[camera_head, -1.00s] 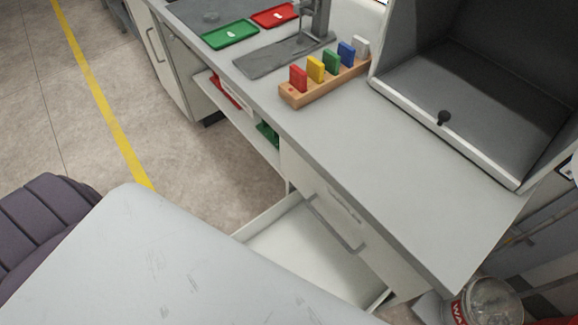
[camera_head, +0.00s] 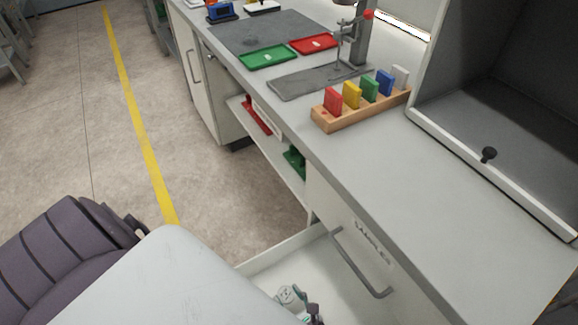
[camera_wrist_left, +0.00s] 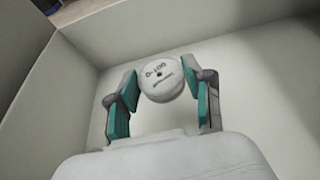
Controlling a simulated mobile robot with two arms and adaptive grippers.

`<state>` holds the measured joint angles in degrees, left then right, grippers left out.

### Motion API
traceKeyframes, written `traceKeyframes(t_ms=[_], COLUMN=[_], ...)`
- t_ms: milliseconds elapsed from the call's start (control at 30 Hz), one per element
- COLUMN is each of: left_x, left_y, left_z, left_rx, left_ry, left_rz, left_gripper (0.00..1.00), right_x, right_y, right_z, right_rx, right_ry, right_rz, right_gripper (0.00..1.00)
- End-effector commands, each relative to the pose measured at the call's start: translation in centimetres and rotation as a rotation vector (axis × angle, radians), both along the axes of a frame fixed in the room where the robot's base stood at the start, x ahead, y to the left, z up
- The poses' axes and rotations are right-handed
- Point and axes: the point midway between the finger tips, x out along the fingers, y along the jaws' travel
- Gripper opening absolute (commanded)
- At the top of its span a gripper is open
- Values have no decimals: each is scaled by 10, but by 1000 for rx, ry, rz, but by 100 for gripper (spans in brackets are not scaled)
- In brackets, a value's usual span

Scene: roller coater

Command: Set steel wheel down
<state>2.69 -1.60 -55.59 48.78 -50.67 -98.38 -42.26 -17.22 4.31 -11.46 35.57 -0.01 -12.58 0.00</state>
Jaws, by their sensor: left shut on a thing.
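The steel wheel (camera_wrist_left: 160,80) is a small pale grey disc with dark lettering and a small dark centre mark. My left gripper (camera_wrist_left: 163,84) is shut on it, with teal-padded fingers on either side. In the head view the wheel (camera_head: 286,295) and my left gripper (camera_head: 297,300) show at the bottom, inside or just above the open white drawer (camera_head: 345,290). I cannot tell whether the wheel touches the drawer floor. My right gripper is not in view.
The drawer walls surround my left gripper, and its visible floor is largely clear. The grey bench (camera_head: 390,160) carries a wooden rack (camera_head: 345,118) of coloured blocks, a green tray (camera_head: 268,57) and a red tray (camera_head: 314,44). A grey hood (camera_head: 500,110) stands at right.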

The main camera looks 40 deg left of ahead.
Motion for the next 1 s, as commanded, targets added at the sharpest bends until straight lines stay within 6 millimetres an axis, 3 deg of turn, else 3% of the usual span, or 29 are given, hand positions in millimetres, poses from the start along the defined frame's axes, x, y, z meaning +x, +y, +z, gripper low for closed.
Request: traceKeyframes(t_ms=[733, 767, 900, 1000], left_x=[0, 0, 0, 0], left_y=[0, 0, 0, 0], left_z=[-12, -12, -12, -12], left_rx=[0, 0, 0, 0], left_ry=[-1, -1, -1, -1], left_rz=[0, 0, 0, 0], left_gripper=[13, 54, 76, 76], right_x=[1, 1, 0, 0], right_y=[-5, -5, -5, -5], right_z=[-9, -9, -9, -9], right_rx=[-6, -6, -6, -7], right_ry=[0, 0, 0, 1], right_rz=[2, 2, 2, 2], right_gripper=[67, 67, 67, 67])
